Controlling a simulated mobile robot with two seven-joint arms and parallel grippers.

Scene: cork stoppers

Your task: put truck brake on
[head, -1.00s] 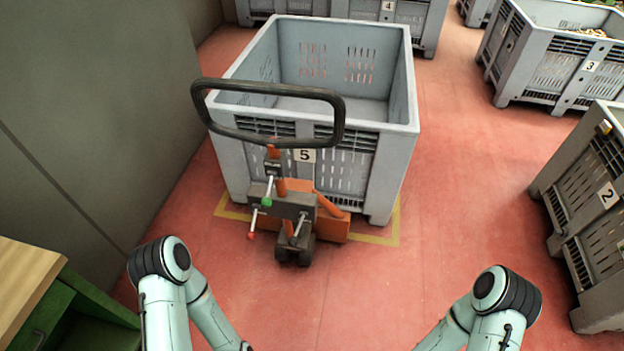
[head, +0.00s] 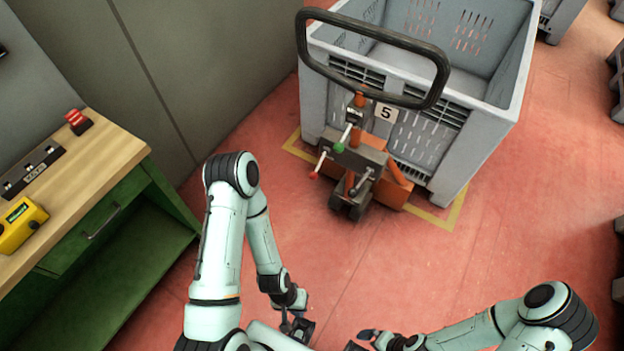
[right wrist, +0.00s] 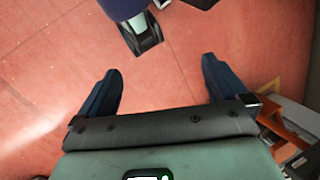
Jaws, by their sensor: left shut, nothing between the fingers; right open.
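The truck (head: 352,160) stands in front of the crate marked 5, with a big black loop handle (head: 440,88) at its top and an orange post. Its grey block carries a lever with a green knob (head: 338,148), a lever with a red knob (head: 314,175) and another grey lever on the right. I cannot tell which is the brake. My left gripper (head: 300,328) is shut and empty, low in the head view, well short of the truck. My right gripper (head: 368,338) is open at the bottom edge; its two dark fingers (right wrist: 160,78) stand apart with nothing between them in the right wrist view.
The grey crate 5 (head: 490,130) stands on a yellow floor outline (head: 440,220). A bench (head: 105,150) with a green drawer is at left, bearing a yellow box (head: 20,225) and a red switch (head: 78,122). Red floor between me and the truck is clear.

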